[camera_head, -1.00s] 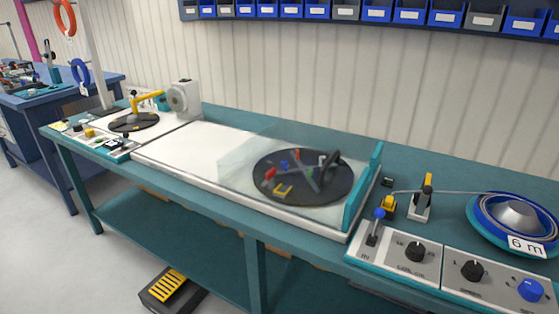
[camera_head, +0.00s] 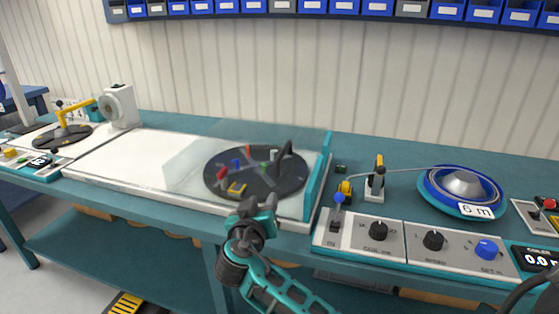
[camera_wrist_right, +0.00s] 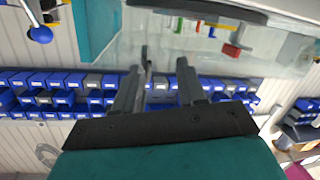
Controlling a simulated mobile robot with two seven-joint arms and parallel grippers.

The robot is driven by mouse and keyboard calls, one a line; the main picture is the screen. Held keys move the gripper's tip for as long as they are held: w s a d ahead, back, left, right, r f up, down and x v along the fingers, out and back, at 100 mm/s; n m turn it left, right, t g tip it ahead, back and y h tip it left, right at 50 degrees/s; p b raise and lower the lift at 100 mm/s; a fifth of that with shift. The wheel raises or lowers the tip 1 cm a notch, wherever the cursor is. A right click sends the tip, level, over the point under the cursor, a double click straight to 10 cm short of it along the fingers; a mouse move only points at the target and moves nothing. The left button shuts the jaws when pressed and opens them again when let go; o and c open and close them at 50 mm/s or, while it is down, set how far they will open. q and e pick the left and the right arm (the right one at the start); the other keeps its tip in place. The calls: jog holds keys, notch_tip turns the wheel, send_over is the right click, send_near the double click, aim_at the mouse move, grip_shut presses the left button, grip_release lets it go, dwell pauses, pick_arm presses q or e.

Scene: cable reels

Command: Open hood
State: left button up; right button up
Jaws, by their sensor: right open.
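The clear hood (camera_head: 190,163) is a see-through cover over a black round turntable (camera_head: 225,188). It looks down, and a teal upright panel (camera_head: 318,175) stands at its right side. A dark arched piece (camera_head: 285,158) shows at the turntable's right; I cannot tell whether it belongs to the hood. My right gripper (camera_head: 254,208) is open and empty at the bench's front edge, in front of the hood and apart from it. In the right wrist view the open fingers (camera_wrist_right: 163,68) have nothing between them, and the hood (camera_wrist_right: 150,48) shows beyond them. My left gripper is not in view.
A control panel with knobs (camera_head: 379,230) and a blue-tipped lever (camera_head: 338,198) stands right of the hood. A blue cable reel (camera_head: 462,188) lies behind it. A yellow-armed device (camera_head: 75,112) stands left. The white surface (camera_head: 120,158) between is bare.

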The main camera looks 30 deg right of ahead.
aim_at(282, 152)
notch_tip(282, 152, up, 5)
jog(key=d+m+h, duration=0.2)
jog(key=m+h, duration=0.1)
jog(key=x, duration=1.3)
jog(key=shift+w+a, duration=0.3)
grip_shut()
jog(key=shift+f, duration=0.1)
